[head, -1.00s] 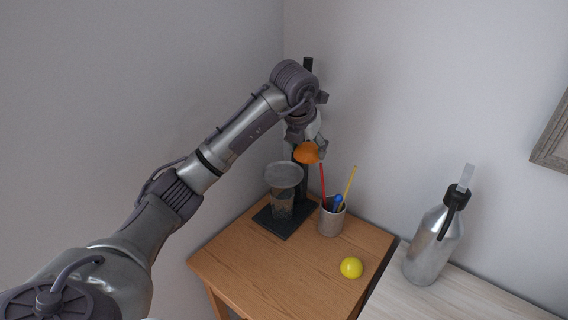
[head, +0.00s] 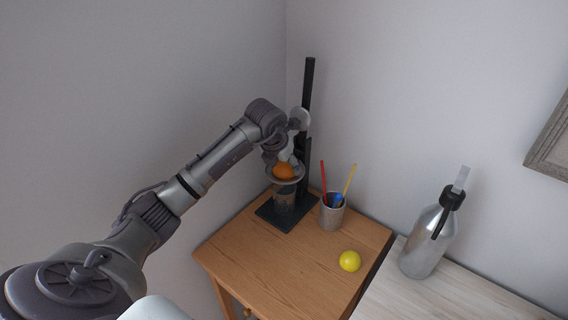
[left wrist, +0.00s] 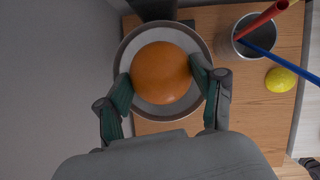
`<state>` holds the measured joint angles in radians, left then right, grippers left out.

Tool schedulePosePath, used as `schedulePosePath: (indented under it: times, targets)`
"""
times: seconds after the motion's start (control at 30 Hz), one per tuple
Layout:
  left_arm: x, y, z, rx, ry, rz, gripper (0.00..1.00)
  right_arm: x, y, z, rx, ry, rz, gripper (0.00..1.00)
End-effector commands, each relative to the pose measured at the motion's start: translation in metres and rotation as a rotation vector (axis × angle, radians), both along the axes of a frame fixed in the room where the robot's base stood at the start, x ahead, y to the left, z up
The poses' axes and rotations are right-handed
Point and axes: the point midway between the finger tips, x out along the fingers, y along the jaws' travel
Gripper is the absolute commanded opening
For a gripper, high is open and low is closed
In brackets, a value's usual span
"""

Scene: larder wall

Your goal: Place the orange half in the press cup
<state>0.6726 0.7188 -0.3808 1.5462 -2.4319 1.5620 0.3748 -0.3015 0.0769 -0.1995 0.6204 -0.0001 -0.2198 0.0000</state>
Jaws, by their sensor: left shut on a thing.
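The orange half (head: 284,171) is over the press cup (head: 297,178), its rounded side up. In the left wrist view the orange half (left wrist: 160,73) lies within the rim of the press cup (left wrist: 128,50), near its middle. My left gripper (head: 284,160) is shut on the orange half, with one finger on each side; the fingers show in the left wrist view (left wrist: 161,85). Whether the fruit touches the cup's bottom is hidden. The press (head: 308,100) has a dark upright post and base, with a glass below the cup. My right gripper is not in view.
A grey pen cup (head: 332,216) with red, yellow and blue sticks stands right of the press. A yellow lemon-like ball (head: 350,261) lies on the wooden table (head: 270,262). A metal bottle (head: 427,243) stands on the pale surface at right.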

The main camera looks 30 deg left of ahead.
Motion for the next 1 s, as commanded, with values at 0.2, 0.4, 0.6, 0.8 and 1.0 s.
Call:
schedulePosePath:
  times: [0.2,0.4,0.6,0.8,1.0]
  targets:
    - [0.000,0.000,-0.001,0.000,0.000,0.000,0.91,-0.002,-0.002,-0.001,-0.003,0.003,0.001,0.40]
    - [0.000,0.000,-0.001,0.000,0.000,0.000,0.94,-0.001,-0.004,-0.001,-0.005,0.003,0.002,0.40]
    - [0.000,0.000,0.002,0.000,-0.001,0.000,0.94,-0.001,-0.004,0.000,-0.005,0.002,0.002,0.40]
    - [-0.011,0.000,0.026,0.003,-0.006,-0.001,0.94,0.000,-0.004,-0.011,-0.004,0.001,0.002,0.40]
    - [-0.029,-0.003,0.067,0.002,-0.006,0.000,0.94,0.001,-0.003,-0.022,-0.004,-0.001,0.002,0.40]
